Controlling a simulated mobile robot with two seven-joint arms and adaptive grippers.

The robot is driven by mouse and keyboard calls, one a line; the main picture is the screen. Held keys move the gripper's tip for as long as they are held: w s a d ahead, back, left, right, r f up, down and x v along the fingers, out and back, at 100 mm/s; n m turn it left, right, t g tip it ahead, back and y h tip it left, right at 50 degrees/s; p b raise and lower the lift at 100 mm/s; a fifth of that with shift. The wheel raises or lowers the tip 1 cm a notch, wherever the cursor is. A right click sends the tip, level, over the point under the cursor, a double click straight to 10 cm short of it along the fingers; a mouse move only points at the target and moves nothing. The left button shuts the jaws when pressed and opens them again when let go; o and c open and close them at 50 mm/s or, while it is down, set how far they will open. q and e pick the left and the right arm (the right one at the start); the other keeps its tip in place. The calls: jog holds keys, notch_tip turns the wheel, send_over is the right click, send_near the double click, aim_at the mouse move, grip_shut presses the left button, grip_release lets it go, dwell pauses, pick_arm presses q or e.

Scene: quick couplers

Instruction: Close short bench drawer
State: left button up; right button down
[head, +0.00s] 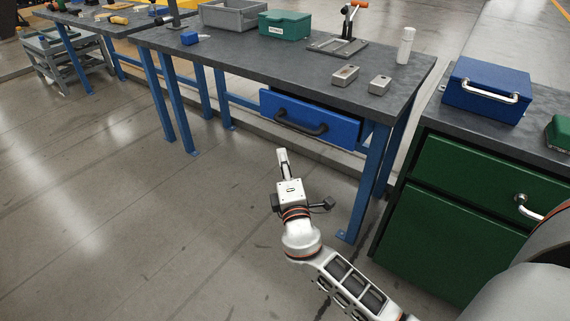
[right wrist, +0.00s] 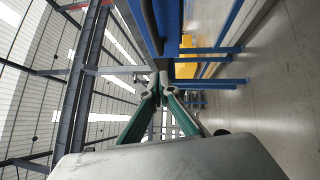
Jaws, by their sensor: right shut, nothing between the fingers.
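The blue bench drawer (head: 345,130) hangs under the grey bench top (head: 230,65) at its right end. Its front stands out a little from the bench, with a dark gap above its top edge. A black bar handle (head: 300,124) runs across the front. My right gripper (head: 283,154) is shut and empty, in front of and below the handle, apart from it in the head view. In the right wrist view, the closed fingertips (right wrist: 159,88) are beside a blue surface, likely the drawer front (right wrist: 168,25), with a dark handle bar (right wrist: 150,25) near it. My left gripper is out of view.
On the bench are a grey bin (head: 232,15), a green box (head: 285,26), a toggle clamp fixture (head: 338,46), a white bottle (head: 405,45) and metal blocks (head: 345,76). A green cabinet (head: 450,240) stands to the right with a blue case (head: 487,88) on top. Open floor lies left.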

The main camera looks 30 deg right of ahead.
aim_at(286, 125)
jog(key=w+d+r, duration=0.1)
jog(key=w+d, duration=0.5)
jog(key=shift+r, duration=0.2)
jog(key=shift+w, duration=0.1)
